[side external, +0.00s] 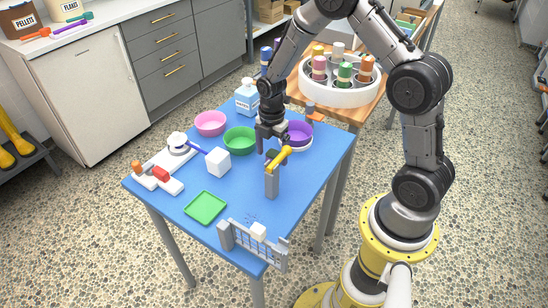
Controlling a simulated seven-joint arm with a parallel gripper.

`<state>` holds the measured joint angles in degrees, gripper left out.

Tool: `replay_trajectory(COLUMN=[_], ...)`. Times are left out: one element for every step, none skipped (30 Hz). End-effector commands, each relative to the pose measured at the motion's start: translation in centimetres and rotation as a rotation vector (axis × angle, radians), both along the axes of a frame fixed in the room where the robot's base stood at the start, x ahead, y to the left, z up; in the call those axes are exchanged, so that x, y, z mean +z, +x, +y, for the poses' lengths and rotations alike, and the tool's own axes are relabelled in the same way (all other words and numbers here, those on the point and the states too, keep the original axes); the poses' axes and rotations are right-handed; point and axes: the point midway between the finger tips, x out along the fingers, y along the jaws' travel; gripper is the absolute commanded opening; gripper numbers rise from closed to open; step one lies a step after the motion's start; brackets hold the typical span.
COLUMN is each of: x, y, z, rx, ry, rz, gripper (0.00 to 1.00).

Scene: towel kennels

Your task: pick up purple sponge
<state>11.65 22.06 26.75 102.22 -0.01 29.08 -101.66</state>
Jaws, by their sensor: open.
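I cannot make out a separate purple sponge. The clearest purple thing is a round, bowl-like piece (299,131) with a white rim or base, on the right part of the blue table. My gripper (271,148) points down over the table just left of it, with its jaws open. Nothing shows clearly between the fingers. Below and in front of the gripper stands a grey post (271,183) with a yellow bar (279,157) across its top. The gripper and post hide part of the table behind them.
A green bowl (239,140), pink bowl (210,123) and white bottle (247,98) stand left of the gripper. A white cube (217,162), green tray (205,207) and small grey gate (253,243) are nearer. A round white carousel (341,95) stands behind.

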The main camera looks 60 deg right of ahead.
Motion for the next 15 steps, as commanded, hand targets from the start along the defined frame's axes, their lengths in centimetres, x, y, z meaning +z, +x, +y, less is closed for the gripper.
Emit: replay_trajectory(x=[-0.7,-1.0,-1.3,-1.5,-1.6,-1.7,-1.7,-1.7,-1.7,-1.7,-1.7,-1.7,-1.7,-1.7,-1.7], y=[0.0,0.0,0.0,0.0,0.0,0.1,0.1,0.1,0.1,0.1,0.1,0.1,0.1,0.1,0.1], z=[0.0,0.0,0.0,0.0,0.0,0.0,0.0,0.0,0.0,0.0,0.0,0.0,0.0,0.0,0.0], rx=[0.000,0.000,0.000,0.000,0.000,0.000,0.000,0.000,0.000,0.000,0.000,0.000,0.000,0.000,0.000], ry=[0.000,0.000,0.000,0.000,0.000,-0.001,-0.001,-0.001,-0.001,-0.001,-0.001,-0.001,-0.001,-0.001,-0.001], rz=[0.001,0.001,0.001,0.000,-0.001,-0.002,-0.003,-0.003,-0.003,-0.003,-0.003,-0.003,-0.003,-0.003,-0.002], gripper=[0.91,0.91,0.91,0.91,0.91,0.91,0.91,0.91,0.91,0.91,0.91,0.91,0.86,0.80,0.73])
